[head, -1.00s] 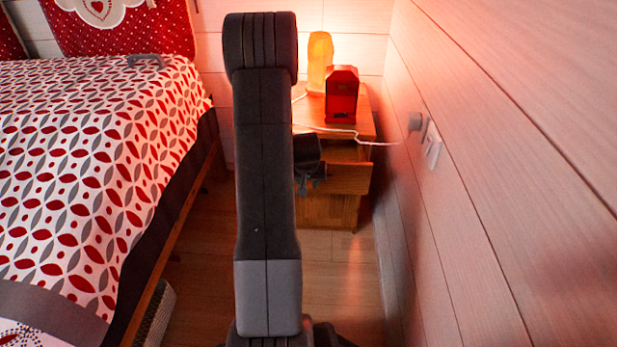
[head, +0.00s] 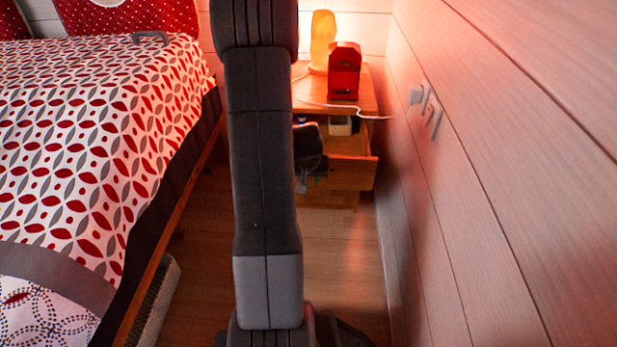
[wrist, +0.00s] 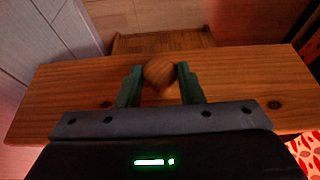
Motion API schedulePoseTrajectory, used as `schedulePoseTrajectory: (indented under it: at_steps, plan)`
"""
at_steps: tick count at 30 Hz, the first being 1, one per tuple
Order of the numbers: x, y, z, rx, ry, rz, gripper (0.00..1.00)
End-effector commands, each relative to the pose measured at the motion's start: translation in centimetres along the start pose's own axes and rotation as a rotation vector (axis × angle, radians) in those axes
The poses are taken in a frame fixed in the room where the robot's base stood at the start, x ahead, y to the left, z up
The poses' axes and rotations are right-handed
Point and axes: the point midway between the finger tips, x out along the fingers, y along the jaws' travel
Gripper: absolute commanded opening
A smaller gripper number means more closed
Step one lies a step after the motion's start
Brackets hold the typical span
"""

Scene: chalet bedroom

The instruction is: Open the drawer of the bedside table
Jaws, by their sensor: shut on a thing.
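The bedside table (head: 368,104) stands at the back, between the bed and the right wall. Its wooden drawer (head: 352,174) is pulled out, and a light-coloured item shows inside it in the head view. In the wrist view the drawer front (wrist: 70,98) spans the picture, with a round wooden knob (wrist: 160,72) at its middle. My gripper (wrist: 160,84) is shut on the knob, one green finger on each side. In the head view my gripper (head: 306,180) is at the drawer front, partly hidden behind my arm.
A glowing orange lamp (head: 322,40) and a red box-like object (head: 344,72) stand on the tabletop. A white cord (head: 362,115) runs to the wall socket. The bed (head: 100,140) is on the left, the wall (head: 480,160) close on the right. Wooden floor (head: 345,255) lies clear between.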

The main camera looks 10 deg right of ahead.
Motion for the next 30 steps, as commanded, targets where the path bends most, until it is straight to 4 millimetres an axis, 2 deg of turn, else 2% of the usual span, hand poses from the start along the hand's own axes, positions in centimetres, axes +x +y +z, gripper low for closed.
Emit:
schedulePoseTrajectory:
  at_steps: [1,2,5,13,17,30]
  plan:
    - [0.0,0.0,0.0,0.0,0.0,0.0,0.0]
    - [0.0,0.0,0.0,0.0,0.0,0.0,0.37]
    - [0.0,0.0,0.0,0.0,0.0,0.0,0.55]
    - [-0.1,0.0,0.0,0.0,0.0,0.0,0.55]
    - [-1.0,0.0,-0.2,0.0,0.002,0.0,0.55]
    - [-10.4,0.0,-0.3,0.001,0.003,-0.001,0.55]
